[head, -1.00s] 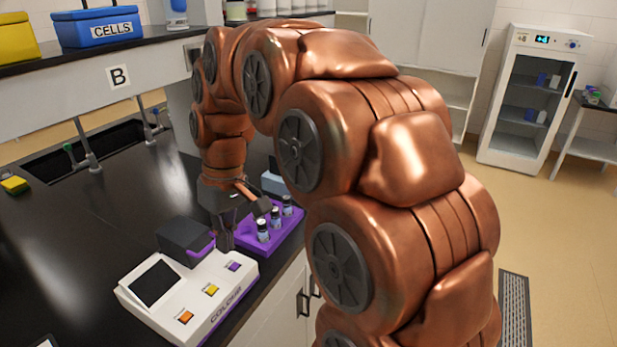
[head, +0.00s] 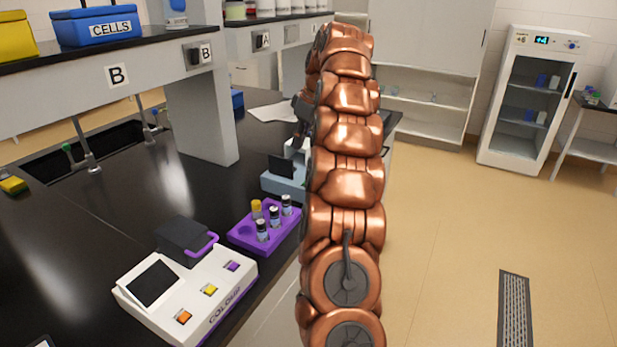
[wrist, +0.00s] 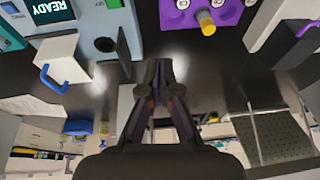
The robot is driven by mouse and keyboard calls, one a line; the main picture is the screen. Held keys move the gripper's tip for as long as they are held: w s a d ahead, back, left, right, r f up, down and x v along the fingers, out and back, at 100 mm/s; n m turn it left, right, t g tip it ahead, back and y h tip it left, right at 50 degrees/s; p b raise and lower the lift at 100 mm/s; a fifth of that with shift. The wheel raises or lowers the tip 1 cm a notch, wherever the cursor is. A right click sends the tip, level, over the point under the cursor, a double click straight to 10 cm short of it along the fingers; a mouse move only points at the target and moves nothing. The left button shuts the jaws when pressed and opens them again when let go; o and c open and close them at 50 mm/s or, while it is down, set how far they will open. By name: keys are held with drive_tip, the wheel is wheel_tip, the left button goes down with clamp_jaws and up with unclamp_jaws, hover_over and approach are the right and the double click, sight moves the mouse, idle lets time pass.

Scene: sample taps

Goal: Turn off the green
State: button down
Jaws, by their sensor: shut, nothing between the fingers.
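The green-topped tap (head: 68,149) stands at the near end of the black sink (head: 95,150), on the left in the head view. A second tap with a blue top (head: 155,113) stands farther along the sink. My gripper is far to the right of both taps, partly hidden behind my arm in the head view (head: 300,108). In the wrist view my gripper (wrist: 159,68) is shut and empty, above the dark bench. Neither tap shows in the wrist view. Whether water runs is too small to tell.
A purple rack (head: 240,235) with vials and a white device with coloured buttons (head: 215,270) stand on the bench. A pale blue device (head: 285,182) stands beyond. In the wrist view, a device reading READY (wrist: 50,10) is upper left. A shelf (head: 140,55) overhangs the bench.

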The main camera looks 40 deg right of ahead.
drive_tip(key=s+d+f, duration=0.1)
drive_tip(key=d, duration=0.6)
drive_tip(key=shift+s+f+h, duration=0.15)
drive_tip(key=shift+s+h, duration=0.1)
drive_tip(key=shift+h, duration=0.05)
drive_tip(key=shift+x, duration=5.1)
drive_tip(key=shift+s+p+x, duration=0.1)
drive_tip(key=shift+p+x, duration=0.15)
drive_tip(key=shift+x, duration=0.7)
drive_tip(key=shift+s+p+x, duration=0.15)
drive_tip(key=shift+p+x, duration=0.05)
drive_tip(key=shift+x, duration=0.7)
drive_tip(key=shift+d+f, duration=0.1)
drive_tip(key=shift+w+f, duration=0.1)
